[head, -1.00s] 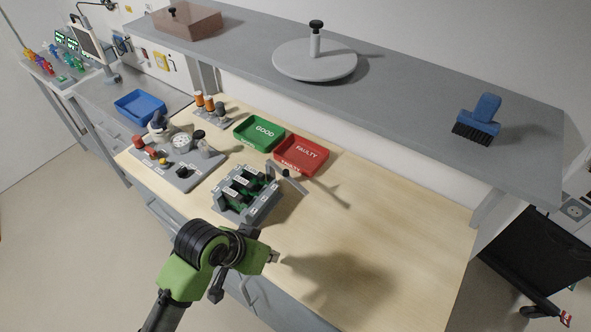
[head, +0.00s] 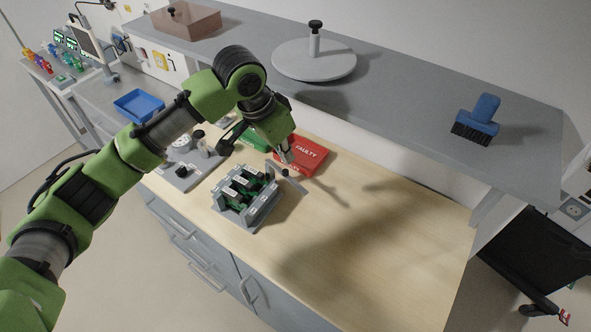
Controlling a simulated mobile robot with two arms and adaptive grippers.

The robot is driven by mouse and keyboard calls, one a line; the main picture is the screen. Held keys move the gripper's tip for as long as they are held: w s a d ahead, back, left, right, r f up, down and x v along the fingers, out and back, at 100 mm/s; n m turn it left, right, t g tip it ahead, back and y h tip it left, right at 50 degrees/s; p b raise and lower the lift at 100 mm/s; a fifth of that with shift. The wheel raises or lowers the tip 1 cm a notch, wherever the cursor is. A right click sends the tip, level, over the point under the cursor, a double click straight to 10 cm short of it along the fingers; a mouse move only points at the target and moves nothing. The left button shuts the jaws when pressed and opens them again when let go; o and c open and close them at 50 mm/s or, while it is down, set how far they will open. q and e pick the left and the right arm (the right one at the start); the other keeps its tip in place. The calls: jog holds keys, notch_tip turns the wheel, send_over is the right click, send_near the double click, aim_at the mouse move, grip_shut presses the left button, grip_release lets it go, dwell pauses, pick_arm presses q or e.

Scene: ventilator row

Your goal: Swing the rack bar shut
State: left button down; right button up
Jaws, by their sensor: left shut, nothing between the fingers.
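The grey rack (head: 262,212) stands on the wooden bench and holds several green boards in its slots. Its thin grey bar (head: 297,184) sticks out from the rack's back right corner toward the right, swung away from the slots. A dark knob (head: 285,172) sits at that corner. My left gripper (head: 286,163) reaches down from above, just behind the knob and bar, in front of the red tray. It is shut and holds nothing; whether it touches the bar I cannot tell. My right gripper is not in view.
The red FAULTY tray (head: 311,154) and the green tray (head: 258,137), partly covered by my arm, stand behind the rack. A grey control panel (head: 180,180) is to its left. A shelf (head: 400,95) overhangs the back. The bench's right side is clear.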

aim_at(286, 174)
pick_arm(q)
jog(key=p+x, duration=0.3)
jog(key=x, duration=0.6)
jog(key=shift+w+f, duration=0.25)
jog(key=shift+w, duration=0.05)
